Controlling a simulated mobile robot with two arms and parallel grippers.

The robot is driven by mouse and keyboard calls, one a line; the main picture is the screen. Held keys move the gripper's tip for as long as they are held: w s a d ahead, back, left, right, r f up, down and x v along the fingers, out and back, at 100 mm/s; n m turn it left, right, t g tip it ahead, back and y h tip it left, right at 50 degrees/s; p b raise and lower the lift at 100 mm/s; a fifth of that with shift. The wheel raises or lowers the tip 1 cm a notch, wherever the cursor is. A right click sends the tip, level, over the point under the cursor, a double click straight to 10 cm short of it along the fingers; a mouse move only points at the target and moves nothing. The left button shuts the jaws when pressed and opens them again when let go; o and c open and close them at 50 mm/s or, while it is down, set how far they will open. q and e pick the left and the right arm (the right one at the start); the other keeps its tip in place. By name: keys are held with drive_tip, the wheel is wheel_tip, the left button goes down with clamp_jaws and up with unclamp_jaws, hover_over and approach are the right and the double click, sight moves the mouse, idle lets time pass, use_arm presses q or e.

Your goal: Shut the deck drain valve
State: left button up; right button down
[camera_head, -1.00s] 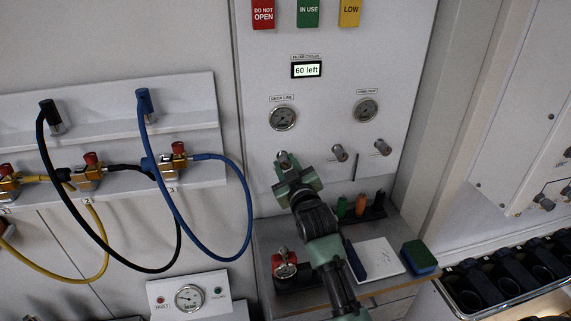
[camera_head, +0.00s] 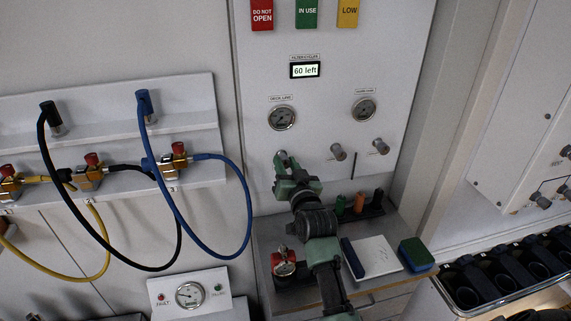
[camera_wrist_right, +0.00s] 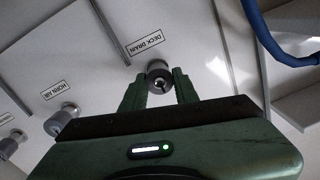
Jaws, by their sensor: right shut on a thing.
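The deck drain valve is a small round grey knob (camera_wrist_right: 158,75) on the white panel, beside a "DECK DRAIN" label (camera_wrist_right: 145,42) that appears upside down in the right wrist view. In the head view the knob (camera_head: 281,156) sits below the left gauge, partly covered by my right gripper (camera_head: 284,168). My right gripper's green fingers (camera_wrist_right: 159,83) are on either side of the knob in the wrist view, shut on it. The knob's exact turn position is hard to tell. My left gripper is not in view.
Two similar knobs (camera_head: 338,152) and (camera_head: 381,147) are to the right. Above are a "DECK LINE" gauge (camera_head: 281,118), another gauge (camera_head: 364,109) and a "60 left" display (camera_head: 305,70). Hoses (camera_head: 250,210) hang left.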

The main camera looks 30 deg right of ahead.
drive_tip(key=shift+f, duration=0.15)
drive_tip(key=c, duration=1.1)
unclamp_jaws()
drive_tip(key=shift+s, duration=0.1)
drive_tip(key=b+v, duration=0.2)
drive_tip(key=v, duration=0.5)
drive_tip(key=shift+s, duration=0.4)
